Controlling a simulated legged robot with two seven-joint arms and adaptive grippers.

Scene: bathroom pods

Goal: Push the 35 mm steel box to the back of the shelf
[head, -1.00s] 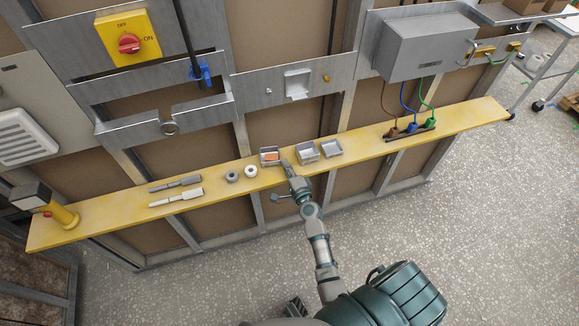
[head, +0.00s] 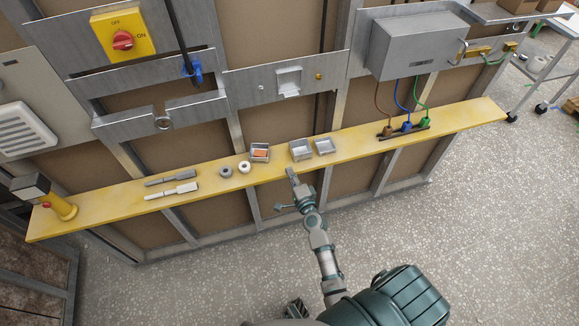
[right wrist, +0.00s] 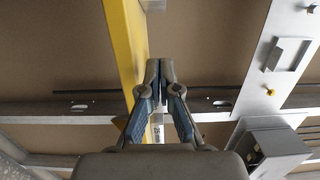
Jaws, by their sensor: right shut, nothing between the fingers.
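Three small open-topped steel boxes stand on the yellow shelf in the head view: one with an orange thing inside (head: 260,152), a middle box (head: 301,151) and a right box (head: 324,146). I cannot read their sizes there. My right gripper (head: 291,172) is shut and empty at the shelf's front edge, just in front of the gap between the orange-filled box and the middle box, apart from both. In the right wrist view its fingertips (right wrist: 160,62) are together. A pale piece with small marking (right wrist: 157,131) shows between the finger links. My left gripper is out of view.
The yellow shelf (head: 220,188) also bears two rings (head: 235,169), two grey tools (head: 172,185), a yellow post (head: 62,206) and coloured cable plugs (head: 406,126). A grey metal enclosure (head: 418,46) hangs above. The floor in front is clear.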

